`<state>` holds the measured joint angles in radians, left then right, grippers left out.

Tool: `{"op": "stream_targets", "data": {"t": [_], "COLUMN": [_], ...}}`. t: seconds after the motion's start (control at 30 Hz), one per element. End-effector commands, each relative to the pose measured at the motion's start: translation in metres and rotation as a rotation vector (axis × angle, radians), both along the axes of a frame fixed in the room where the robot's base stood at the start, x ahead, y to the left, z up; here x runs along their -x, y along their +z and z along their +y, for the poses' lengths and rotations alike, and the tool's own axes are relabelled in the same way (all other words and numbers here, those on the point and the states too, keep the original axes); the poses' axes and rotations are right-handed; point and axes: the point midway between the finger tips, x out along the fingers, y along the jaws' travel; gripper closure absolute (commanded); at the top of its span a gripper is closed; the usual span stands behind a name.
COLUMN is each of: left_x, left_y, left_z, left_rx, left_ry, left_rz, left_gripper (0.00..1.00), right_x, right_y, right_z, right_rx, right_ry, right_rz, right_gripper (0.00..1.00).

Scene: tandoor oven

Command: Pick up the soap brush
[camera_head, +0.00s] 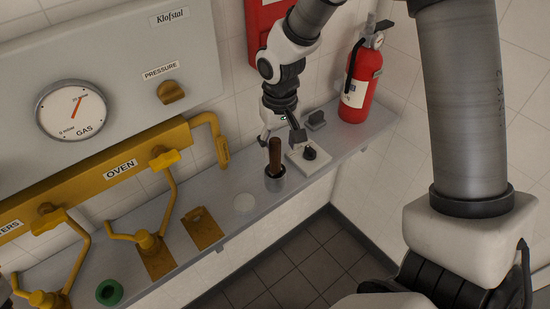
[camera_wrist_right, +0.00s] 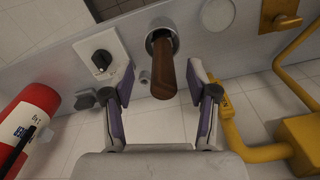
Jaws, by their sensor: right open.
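The soap brush (camera_head: 275,153) has a brown handle and stands upright in a small grey metal cup (camera_head: 275,183) on the shelf. Its lower end is hidden in the cup. My right gripper (camera_head: 281,138) is open just above and behind the handle top. In the right wrist view, the handle (camera_wrist_right: 164,75) points toward the camera and its end lies between the two spread fingers (camera_wrist_right: 162,76), with a gap on both sides.
A white switch plate with a black knob (camera_head: 310,153) is close right of the cup. A red fire extinguisher (camera_head: 360,85) stands at the shelf's right end.

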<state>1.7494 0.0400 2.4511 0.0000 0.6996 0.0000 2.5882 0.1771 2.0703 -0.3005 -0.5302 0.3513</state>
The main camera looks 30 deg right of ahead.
Motion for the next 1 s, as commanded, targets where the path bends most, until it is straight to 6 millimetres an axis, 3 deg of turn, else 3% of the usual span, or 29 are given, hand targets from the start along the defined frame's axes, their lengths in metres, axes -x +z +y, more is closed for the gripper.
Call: {"op": "stream_targets", "data": {"t": [0.1,0.23,0.47,0.63,1.0], "left_x": [0.000,-0.001,-0.001,0.000,-0.001], "left_y": [0.017,0.019,0.018,0.018,0.016], "left_z": [0.000,0.000,0.000,0.000,0.000], "left_rx": [0.000,0.000,0.000,0.000,0.000], "left_ry": [0.000,0.000,0.000,0.000,0.000], "left_rz": [-0.001,-0.002,-0.002,-0.002,-0.002], "left_gripper": [0.60,0.60,0.60,0.60,0.60], "right_x": [-0.001,-0.002,-0.002,-0.002,-0.003], "right_y": [-0.018,-0.040,-0.044,-0.044,-0.042], "right_z": [0.001,0.001,0.001,0.001,0.001], "right_rx": [0.000,-0.001,-0.001,-0.001,-0.001], "right_ry": [0.002,0.002,0.001,0.001,0.001], "right_rz": [0.007,0.003,0.000,0.000,-0.002], "right_gripper": [0.42,0.42,0.42,1.00,1.00]}}
